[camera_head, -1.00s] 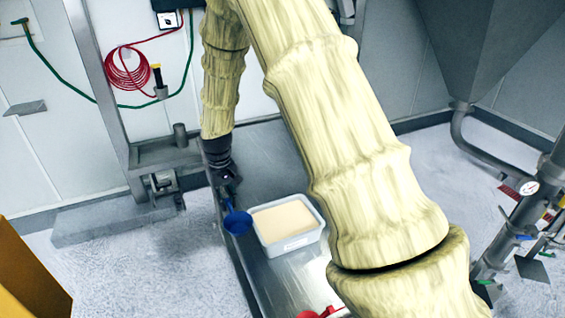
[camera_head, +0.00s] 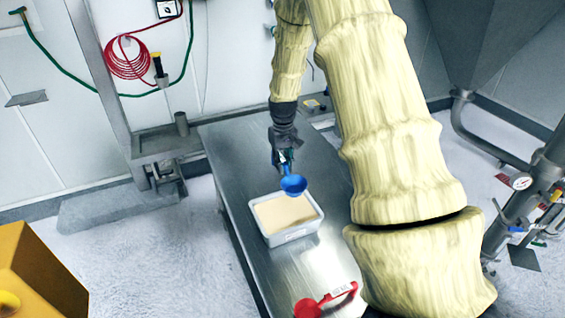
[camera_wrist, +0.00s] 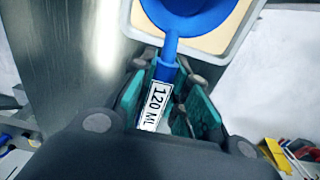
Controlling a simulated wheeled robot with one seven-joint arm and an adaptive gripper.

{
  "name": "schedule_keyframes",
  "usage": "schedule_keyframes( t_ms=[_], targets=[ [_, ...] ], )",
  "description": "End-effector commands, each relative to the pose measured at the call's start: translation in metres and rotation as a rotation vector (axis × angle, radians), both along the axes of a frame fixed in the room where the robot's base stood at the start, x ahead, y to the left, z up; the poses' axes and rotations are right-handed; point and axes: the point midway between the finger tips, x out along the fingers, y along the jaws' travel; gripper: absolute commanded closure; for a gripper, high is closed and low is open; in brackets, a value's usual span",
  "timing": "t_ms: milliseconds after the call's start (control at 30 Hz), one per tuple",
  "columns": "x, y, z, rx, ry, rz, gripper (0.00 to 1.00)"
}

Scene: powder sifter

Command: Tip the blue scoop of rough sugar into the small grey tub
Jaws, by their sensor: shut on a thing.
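My gripper (camera_head: 283,158) is shut on the handle of the blue scoop (camera_head: 293,186). In the wrist view the scoop's handle, with a "120 ML" label, lies between the green finger pads, and the blue bowl (camera_wrist: 188,12) shows at the top edge. The small grey tub (camera_head: 292,234) stands on the metal table and holds a pale beige, level fill. The scoop's bowl appears over the tub's far right edge in the head view. I cannot make out any sugar in the bowl.
The metal table (camera_head: 232,170) has clear room left of and behind the tub. A red scoop (camera_head: 325,303) lies at the table's near end. A steel hopper with pipes stands at the right, and a yellow block (camera_head: 38,275) is at the lower left.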

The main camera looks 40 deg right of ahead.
Motion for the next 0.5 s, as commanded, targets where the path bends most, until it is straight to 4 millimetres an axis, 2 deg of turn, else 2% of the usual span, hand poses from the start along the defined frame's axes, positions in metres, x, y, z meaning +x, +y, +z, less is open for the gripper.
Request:
schedule_keyframes(
  t_ms=[500],
  targets=[
    [0.0, 0.0, -0.028, 0.0, -0.001, 0.0, 1.0]
  ],
)
